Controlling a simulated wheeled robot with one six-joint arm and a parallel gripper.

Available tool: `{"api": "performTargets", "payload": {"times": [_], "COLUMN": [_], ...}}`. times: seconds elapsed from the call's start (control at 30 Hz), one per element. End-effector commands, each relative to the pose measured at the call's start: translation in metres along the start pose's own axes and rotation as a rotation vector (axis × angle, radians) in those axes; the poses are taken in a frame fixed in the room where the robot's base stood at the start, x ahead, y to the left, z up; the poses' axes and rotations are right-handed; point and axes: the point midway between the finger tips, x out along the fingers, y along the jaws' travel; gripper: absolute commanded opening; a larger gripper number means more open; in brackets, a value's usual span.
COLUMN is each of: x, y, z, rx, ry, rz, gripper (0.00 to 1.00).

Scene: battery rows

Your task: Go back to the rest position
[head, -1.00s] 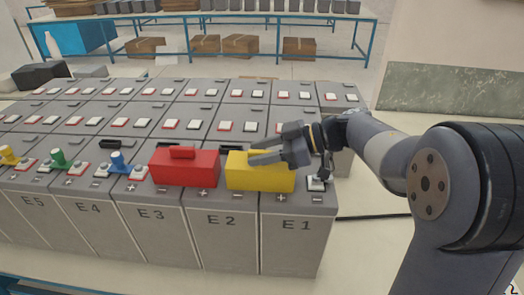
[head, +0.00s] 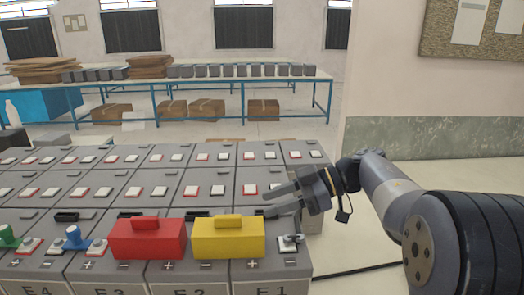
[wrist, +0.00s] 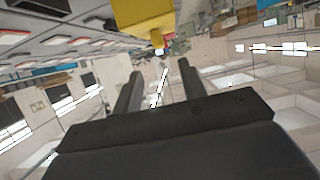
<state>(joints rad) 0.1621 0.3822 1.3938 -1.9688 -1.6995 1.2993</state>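My gripper (head: 268,201) is open and empty, just above and to the right of the yellow cover (head: 228,239) on the front battery row. Its two fingers point left and are spread apart. The yellow cover lies across the tops of E2 and E1, beside a red cover (head: 148,240) to its left. In the wrist view the two fingers (wrist: 158,82) show with a gap between them, and the yellow cover (wrist: 145,16) is at the top edge, apart from them.
Grey batteries (head: 182,187) stand in rows with red- and black-edged white terminals. Blue (head: 75,240) and green (head: 8,238) connectors sit at the front left. A wall with a green lower band (head: 440,137) is at right. A blue-framed table (head: 236,85) stands behind.

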Motion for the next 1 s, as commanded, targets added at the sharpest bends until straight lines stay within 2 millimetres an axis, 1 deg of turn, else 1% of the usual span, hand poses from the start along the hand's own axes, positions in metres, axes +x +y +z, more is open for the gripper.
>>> {"api": "performTargets", "payload": {"times": [0.17,0.27,0.37,0.6,0.8,0.83,0.9,1.0], "x": [0.003,0.011,0.025,0.072,0.108,0.112,0.104,0.101], "y": [0.000,0.000,0.000,-0.001,-0.001,-0.001,0.000,0.000], "z": [0.000,-0.001,-0.001,-0.002,-0.001,-0.002,-0.014,-0.022], "rx": [0.000,0.000,0.000,0.000,0.002,0.001,-0.004,-0.003], "ry": [0.000,0.001,0.001,0.001,0.000,0.000,0.000,0.000], "rz": [-0.001,-0.003,-0.004,-0.005,-0.004,-0.004,0.002,0.001], "gripper": [0.40,0.40,0.40,0.40,0.40,0.40,0.40,0.40]}}
